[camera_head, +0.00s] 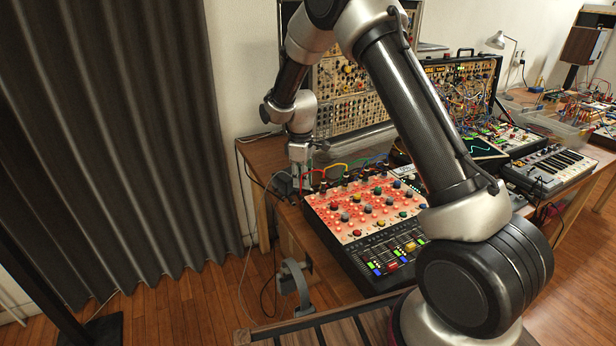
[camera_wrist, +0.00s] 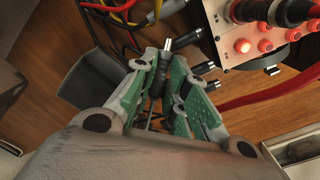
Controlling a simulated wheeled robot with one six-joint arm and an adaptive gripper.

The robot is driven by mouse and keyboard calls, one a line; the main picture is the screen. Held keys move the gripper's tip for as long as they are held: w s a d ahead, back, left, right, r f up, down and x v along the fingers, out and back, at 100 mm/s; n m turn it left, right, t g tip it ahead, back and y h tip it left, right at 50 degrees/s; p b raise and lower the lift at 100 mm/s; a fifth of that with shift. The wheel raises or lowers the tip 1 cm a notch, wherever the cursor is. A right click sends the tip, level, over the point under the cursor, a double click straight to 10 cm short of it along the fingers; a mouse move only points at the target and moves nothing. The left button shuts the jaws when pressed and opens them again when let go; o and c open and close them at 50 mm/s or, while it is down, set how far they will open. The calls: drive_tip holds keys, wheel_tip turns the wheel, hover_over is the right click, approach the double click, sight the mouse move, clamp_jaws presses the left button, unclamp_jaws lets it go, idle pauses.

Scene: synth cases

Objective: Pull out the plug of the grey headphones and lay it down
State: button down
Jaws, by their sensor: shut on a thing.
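The grey headphones (camera_head: 297,283) hang at the table's front left edge, below the mixer. My gripper (camera_head: 301,184) is at the mixer's back left corner, pointing down. In the wrist view my gripper (camera_wrist: 167,88) has its green-padded fingers closed around a dark plug (camera_wrist: 157,78). A silver and black connector end (camera_wrist: 184,40) shows just beyond the fingertips, towards the mixer.
Other dark plugs (camera_wrist: 206,68) stick out close beside the fingers. Red and yellow cables (camera_wrist: 125,15) run nearby. Bare wooden table (camera_head: 262,152) shows behind the gripper.

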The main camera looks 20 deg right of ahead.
drive_tip(key=shift+f, duration=2.7)
drive_tip(key=c, duration=1.3)
unclamp_jaws()
drive_tip(key=shift+c, duration=0.2)
wheel_tip(320, 180, up, 11)
drive_tip(key=shift+w+a+r, duration=0.1)
drive_tip(key=shift+r, duration=0.4)
